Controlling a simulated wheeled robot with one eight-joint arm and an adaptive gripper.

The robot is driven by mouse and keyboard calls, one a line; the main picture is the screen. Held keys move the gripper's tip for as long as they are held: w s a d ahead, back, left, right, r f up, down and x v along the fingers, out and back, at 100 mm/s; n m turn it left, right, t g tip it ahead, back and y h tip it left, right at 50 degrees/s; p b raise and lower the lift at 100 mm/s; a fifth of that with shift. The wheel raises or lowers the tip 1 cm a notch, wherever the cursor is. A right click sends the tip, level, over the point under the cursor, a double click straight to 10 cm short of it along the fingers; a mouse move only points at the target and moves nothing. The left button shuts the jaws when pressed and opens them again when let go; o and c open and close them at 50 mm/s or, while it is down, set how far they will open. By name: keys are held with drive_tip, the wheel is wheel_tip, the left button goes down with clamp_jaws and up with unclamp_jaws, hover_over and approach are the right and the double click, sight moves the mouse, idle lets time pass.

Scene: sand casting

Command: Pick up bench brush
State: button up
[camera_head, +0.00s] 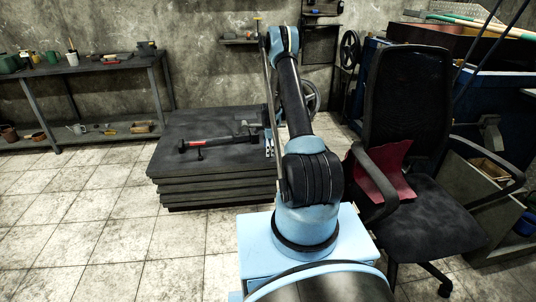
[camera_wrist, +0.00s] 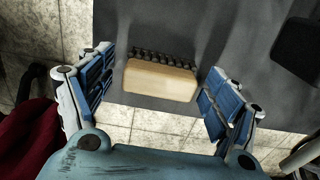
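The bench brush (camera_wrist: 160,80) shows in the wrist view as a pale wooden block with a row of dark bristles along its far side. It lies on a dark grey surface (camera_wrist: 190,30), close to that surface's near edge. My gripper (camera_wrist: 158,66) is open, with one blue-padded finger left of the brush and one right of it. Both fingers appear apart from the brush. In the head view my gripper (camera_head: 269,146) is partly hidden behind my arm, over the right side of a stack of dark slabs (camera_head: 215,185). I cannot make out the brush there.
A red-handled tool (camera_head: 208,142) lies on the stack. An office chair (camera_head: 405,110) with a dark red cloth (camera_head: 384,168) stands close to the right of my arm. A workbench (camera_head: 85,66) with small items stands at the back left. The tiled floor at left is clear.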

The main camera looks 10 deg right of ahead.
drive_tip(key=c, duration=1.2)
drive_tip(key=shift+r, duration=0.15)
wheel_tip(320, 180, up, 10)
drive_tip(key=shift+f, duration=0.1)
drive_tip(key=shift+o, duration=1.2)
